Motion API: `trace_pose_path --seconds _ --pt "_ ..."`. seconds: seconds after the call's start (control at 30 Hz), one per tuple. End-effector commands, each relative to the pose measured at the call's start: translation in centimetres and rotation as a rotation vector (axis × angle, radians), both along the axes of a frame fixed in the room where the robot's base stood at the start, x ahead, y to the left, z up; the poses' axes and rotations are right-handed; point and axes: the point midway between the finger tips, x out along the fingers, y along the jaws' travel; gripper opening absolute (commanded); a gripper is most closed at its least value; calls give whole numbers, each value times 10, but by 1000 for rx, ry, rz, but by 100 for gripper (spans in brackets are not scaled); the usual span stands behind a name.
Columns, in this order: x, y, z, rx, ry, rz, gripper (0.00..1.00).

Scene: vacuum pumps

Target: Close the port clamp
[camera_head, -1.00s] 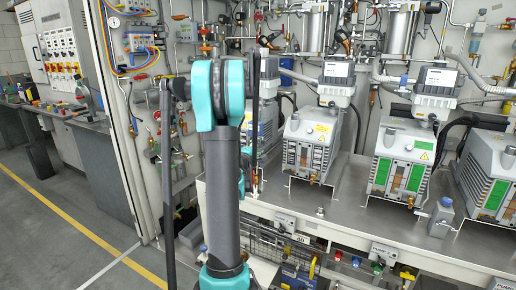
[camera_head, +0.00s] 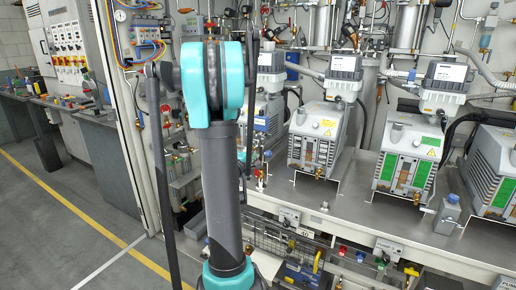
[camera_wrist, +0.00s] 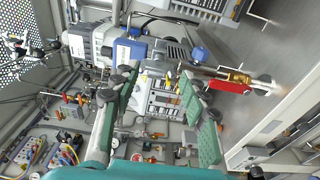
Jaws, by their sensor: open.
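My gripper (camera_wrist: 160,82) shows in the wrist view with its two green-padded fingers spread apart and nothing between them. Beyond the fingertips is a grey vacuum pump (camera_wrist: 108,48), seen turned on its side. To the right of the fingers is a fitting with a red part (camera_wrist: 230,86) and a brass body (camera_wrist: 237,77). I cannot tell for certain which fitting is the port clamp or whether it is open. The fingers appear apart from the fitting. In the head view my arm hides the gripper and part of the leftmost pump (camera_head: 268,110).
More grey pumps (camera_head: 318,137) (camera_head: 408,160) stand on a metal bench (camera_head: 345,205), with hoses and pipes behind. A grey bottle (camera_head: 447,213) stands near its front edge. A control panel (camera_head: 68,50) and side bench (camera_head: 97,128) are at left. Floor at lower left is clear.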

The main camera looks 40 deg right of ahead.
Motion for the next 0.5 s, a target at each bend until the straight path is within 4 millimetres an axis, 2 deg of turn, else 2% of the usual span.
trace_pose_path --seconds 0.37,0.5 --pt "-4 6 0 0 0 -1 44" --pt "1 7 0 0 0 -12 28"
